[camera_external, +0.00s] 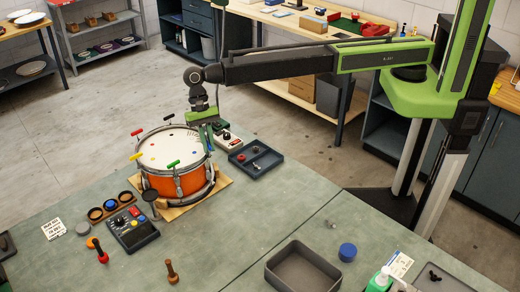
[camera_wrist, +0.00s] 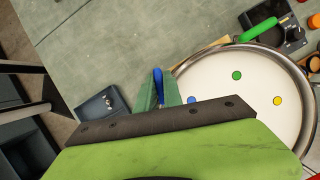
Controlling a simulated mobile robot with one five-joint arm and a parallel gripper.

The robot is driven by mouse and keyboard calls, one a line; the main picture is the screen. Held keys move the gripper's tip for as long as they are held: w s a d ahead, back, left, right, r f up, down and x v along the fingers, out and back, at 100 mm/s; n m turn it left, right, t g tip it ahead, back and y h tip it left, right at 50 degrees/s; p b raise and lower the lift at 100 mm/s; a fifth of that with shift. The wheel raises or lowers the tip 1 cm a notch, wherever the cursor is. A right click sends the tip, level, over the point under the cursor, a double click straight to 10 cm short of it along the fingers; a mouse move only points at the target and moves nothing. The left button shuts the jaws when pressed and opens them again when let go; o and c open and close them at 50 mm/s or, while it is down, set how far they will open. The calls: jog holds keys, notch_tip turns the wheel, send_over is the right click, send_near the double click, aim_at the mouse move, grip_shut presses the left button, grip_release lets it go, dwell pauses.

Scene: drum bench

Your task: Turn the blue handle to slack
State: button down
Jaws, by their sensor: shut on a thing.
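An orange drum (camera_external: 161,185) with a white head stands on a wooden board on the bench. Coloured handles sit around its rim: red (camera_external: 137,132), yellow (camera_external: 135,156) and green (camera_external: 173,164). My gripper (camera_external: 206,140) is at the drum's right rim, pointing down. In the wrist view, the blue handle (camera_wrist: 159,86) stands between the two green fingers of my gripper (camera_wrist: 161,94), which are shut on it. The drum head (camera_wrist: 225,97) lies to the right, with green, blue and yellow dots. The lower part of the blue handle is hidden by my gripper.
A dark tray (camera_external: 256,160) lies right of the drum, close to my gripper. A control box (camera_external: 133,230) and a wooden holder with cups (camera_external: 97,215) stand in front of it. A grey bin (camera_external: 302,275) and a blue cap (camera_external: 347,252) are at the front right. The bench middle is clear.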

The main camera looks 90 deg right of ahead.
jog(key=c, duration=1.5)
grip_release()
jog(key=shift+r, duration=0.1)
jog(key=r+p, duration=0.6)
jog(key=d+r+p, duration=0.1)
jog(key=r+p, duration=0.3)
jog(key=shift+w, duration=0.2)
jog(key=shift+f, duration=0.2)
